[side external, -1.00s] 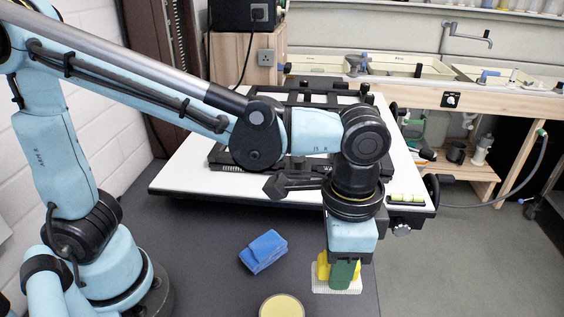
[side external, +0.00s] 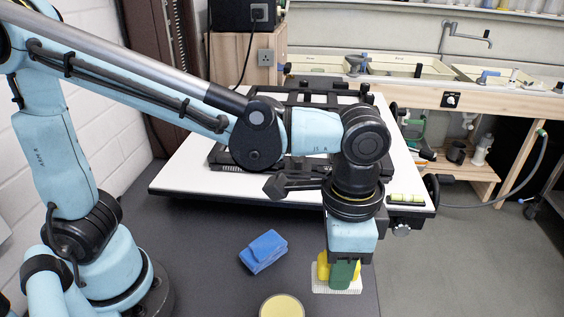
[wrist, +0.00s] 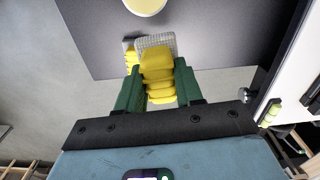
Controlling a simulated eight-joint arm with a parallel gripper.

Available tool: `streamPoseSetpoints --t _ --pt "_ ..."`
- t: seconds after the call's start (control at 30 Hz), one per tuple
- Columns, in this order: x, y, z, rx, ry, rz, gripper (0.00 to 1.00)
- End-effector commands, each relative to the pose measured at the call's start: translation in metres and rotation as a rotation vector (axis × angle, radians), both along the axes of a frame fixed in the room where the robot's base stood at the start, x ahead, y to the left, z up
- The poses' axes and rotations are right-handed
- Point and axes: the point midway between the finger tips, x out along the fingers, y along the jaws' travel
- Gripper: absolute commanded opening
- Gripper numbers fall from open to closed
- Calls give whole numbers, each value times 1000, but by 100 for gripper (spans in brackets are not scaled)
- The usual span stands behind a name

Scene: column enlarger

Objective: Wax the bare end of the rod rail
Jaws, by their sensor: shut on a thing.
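My gripper (side external: 342,274) points down near the front right of the dark bench, its green fingers shut on a yellow folded cloth (side external: 323,267). In the wrist view the ridged yellow cloth (wrist: 158,78) sits between the two fingers (wrist: 157,66). It is at a pale meshed pad (side external: 320,289); whether it touches the pad I cannot tell. More yellow shows beside the left finger. A round tin with pale yellow contents (side external: 282,307), apparently the wax, stands left of the pad, cut by the frame edge. I cannot clearly pick out the rod rail or its bare end.
A blue block-like cloth (side external: 263,251) lies on the bench left of my gripper. The white baseboard (side external: 190,173) with black fittings stands behind, under my arm. A small yellow-green level (side external: 406,198) sits at its right edge. The dark bench (side external: 205,240) is clear at left.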

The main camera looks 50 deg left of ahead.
Motion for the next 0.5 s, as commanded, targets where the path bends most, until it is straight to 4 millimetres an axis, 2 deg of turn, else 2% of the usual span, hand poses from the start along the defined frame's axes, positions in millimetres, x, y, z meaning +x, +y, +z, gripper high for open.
streamPoseSetpoints --t 0.17,0.5 --pt "-6 4 0 0 0 -59 0" --pt "-46 31 -9 0 0 -534 0"
